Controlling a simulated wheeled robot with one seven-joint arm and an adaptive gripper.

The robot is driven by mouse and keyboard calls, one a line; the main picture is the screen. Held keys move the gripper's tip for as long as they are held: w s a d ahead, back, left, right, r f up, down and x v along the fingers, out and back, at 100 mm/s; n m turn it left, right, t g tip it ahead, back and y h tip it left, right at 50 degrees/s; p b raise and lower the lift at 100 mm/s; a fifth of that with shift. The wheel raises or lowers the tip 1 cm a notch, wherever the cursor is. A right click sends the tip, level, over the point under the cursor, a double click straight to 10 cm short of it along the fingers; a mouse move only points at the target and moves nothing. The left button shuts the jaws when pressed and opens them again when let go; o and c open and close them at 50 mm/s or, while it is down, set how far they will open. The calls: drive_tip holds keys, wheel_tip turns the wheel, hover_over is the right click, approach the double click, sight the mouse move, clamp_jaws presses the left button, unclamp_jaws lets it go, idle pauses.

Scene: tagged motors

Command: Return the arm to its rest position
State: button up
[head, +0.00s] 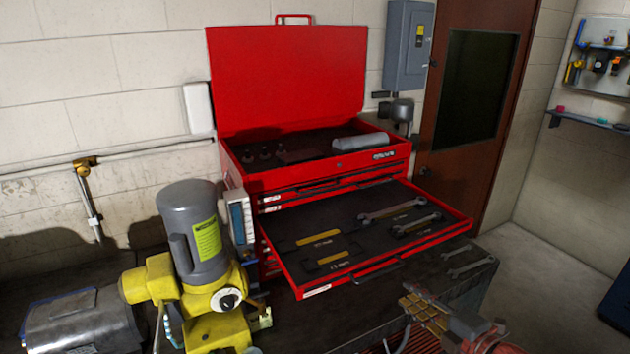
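My gripper and arm do not show clearly anywhere in the head view, so I cannot see the arm's pose. A motor with a grey domed top (190,210) and a yellow base (215,333) stands upright on the dark bench at left of centre. A yellow-green tag (207,240) with dark print is on its grey body. Another grey cylindrical motor (80,322) lies at the lower left, partly cut off by the frame. A red and brass-coloured device (478,332) is at the bottom right, also partly cut off.
A red tool chest (285,85) stands on the bench (335,322) with its lid up. Its open drawer (455,228) juts forward and holds several wrenches. Loose wrenches (468,268) lie right of it. A brown door (470,110) and bare floor (560,275) are at right.

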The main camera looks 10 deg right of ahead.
drive_tip(key=d+f+m+g+h, duration=0.2)
drive_tip(key=d+f+m+h, duration=0.35)
drive_tip(key=d, duration=0.25)
drive_tip(key=s+d+f+m+g+h, duration=0.2)
drive_tip(key=s+d+m+g+h, duration=0.35)
drive_tip(key=s+d+m, duration=0.5)
drive_tip(key=s+a+r+m+y+b, duration=0.1)
drive_tip(key=s+a+r+y, duration=0.1)
drive_tip(key=a, duration=0.8)
drive_tip(key=s+a+r+m+g+y+b, duration=0.1)
drive_tip(key=s+a+r+m+y, duration=0.1)
drive_tip(key=a, duration=0.8)
drive_tip(key=s+a+r+m+y+b, duration=0.1)
drive_tip(key=s+a+r+m+y, duration=0.1)
drive_tip(key=a, duration=0.8)
drive_tip(key=shift+s+r+g, duration=0.35)
drive_tip(key=shift+s+r, duration=0.35)
drive_tip(key=shift+s, duration=0.1)
